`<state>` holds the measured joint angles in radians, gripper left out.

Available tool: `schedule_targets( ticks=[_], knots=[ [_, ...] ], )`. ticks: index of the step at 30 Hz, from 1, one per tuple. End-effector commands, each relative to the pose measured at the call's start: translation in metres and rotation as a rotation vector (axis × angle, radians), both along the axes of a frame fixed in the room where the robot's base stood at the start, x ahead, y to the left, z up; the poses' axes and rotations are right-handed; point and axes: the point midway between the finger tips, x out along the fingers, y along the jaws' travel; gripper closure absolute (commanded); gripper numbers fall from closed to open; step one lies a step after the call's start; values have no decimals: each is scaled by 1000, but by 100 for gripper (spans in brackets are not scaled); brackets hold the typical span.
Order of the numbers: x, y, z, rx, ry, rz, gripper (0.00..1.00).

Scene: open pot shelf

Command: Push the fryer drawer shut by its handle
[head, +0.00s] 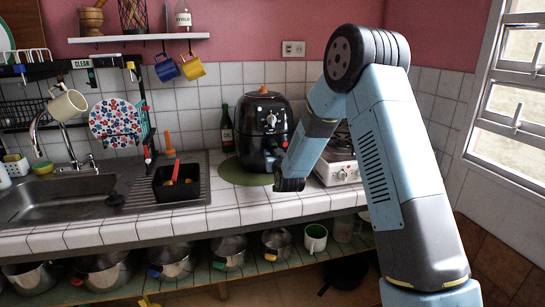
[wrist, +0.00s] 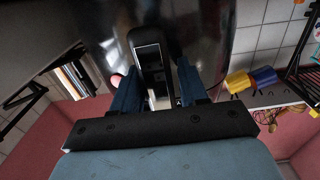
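The black fryer (head: 258,112) stands upright on the counter, on a round green mat (head: 238,178). Its drawer front is partly hidden behind my arm in the head view, so I cannot tell how far it is out. In the wrist view the dark fryer body (wrist: 205,30) fills the top middle. The black drawer handle (wrist: 149,45), with a pale metallic inset, reaches down between my two blue fingers. My gripper (wrist: 158,80) is at the handle, with its fingers apart on either side. A narrow dark gap shows at the right finger; contact on the left is unclear.
A dark bottle (head: 227,130) stands left of the fryer. A white stove (head: 340,165) stands close on its right. A black bin (head: 180,184) sits on the sink's drainboard. Blue and yellow mugs (head: 192,68) hang above. The tiled counter front (head: 240,215) is clear.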

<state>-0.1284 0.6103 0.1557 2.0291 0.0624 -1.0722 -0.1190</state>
Motion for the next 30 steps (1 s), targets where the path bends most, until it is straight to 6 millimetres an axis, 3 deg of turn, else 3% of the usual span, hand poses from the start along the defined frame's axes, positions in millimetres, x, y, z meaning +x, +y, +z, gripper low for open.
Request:
schedule_targets(
  ticks=[3, 14, 20, 30],
  knots=[
    [0, -2, 0, 0, 1, -1, 45],
    [-6, -4, -1, -1, 3, -3, 45],
    [-35, -10, -1, -2, 4, -2, 45],
    [-100, -23, -2, -1, 5, -3, 45]
  ],
)
